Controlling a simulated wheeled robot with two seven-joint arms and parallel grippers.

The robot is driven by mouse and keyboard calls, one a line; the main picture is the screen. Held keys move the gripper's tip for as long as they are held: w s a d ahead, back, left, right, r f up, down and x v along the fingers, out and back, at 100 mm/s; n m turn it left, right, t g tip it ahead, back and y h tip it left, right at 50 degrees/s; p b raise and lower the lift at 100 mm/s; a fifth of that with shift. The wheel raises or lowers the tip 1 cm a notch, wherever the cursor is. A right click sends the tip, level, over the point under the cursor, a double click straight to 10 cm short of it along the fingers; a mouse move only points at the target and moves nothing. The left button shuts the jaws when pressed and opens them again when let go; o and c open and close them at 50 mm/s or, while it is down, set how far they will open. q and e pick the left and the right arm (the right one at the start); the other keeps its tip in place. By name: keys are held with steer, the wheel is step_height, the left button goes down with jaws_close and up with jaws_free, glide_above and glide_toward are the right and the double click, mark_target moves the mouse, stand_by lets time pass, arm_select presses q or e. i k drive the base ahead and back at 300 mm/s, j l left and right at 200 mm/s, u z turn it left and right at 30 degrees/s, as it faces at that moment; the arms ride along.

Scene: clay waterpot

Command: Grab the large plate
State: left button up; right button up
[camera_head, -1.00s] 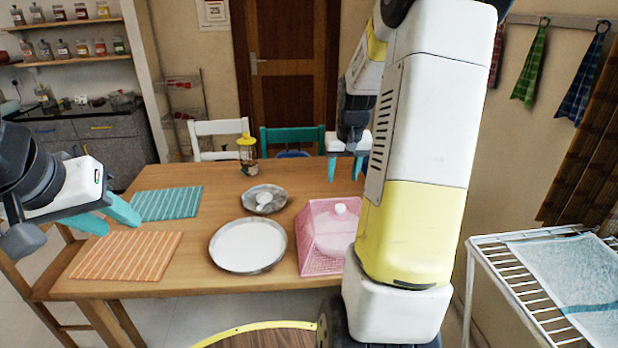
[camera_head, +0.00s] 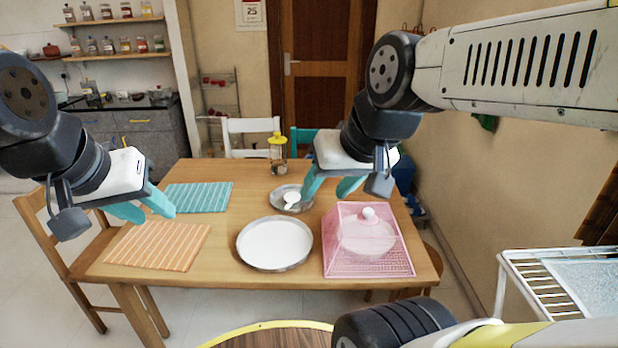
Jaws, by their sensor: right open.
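The large plate (camera_head: 250,260) is a round metal dish with a white, flat filling, lying on the wooden table near its front edge. A smaller metal plate (camera_head: 279,206) with a white spoon-like item (camera_head: 292,200) lies behind it. My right gripper (camera_head: 326,194) is open and empty, pointing down above the table, behind and right of the large plate. It overlaps the smaller plate's right edge in the view. My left gripper (camera_head: 157,217) is open and empty at the left, above the two striped mats and well apart from the large plate.
A pink mesh food cover (camera_head: 350,260) stands close to the right of the large plate. An orange mat (camera_head: 158,246) and a teal mat (camera_head: 205,195) lie at left. A yellow-topped jar (camera_head: 278,155) stands at the back. A white rack (camera_head: 530,295) is at right.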

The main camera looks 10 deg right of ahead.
mark_target(277, 243)
steer(key=i+l+u, duration=0.5)
steer(key=l+u, duration=0.2)
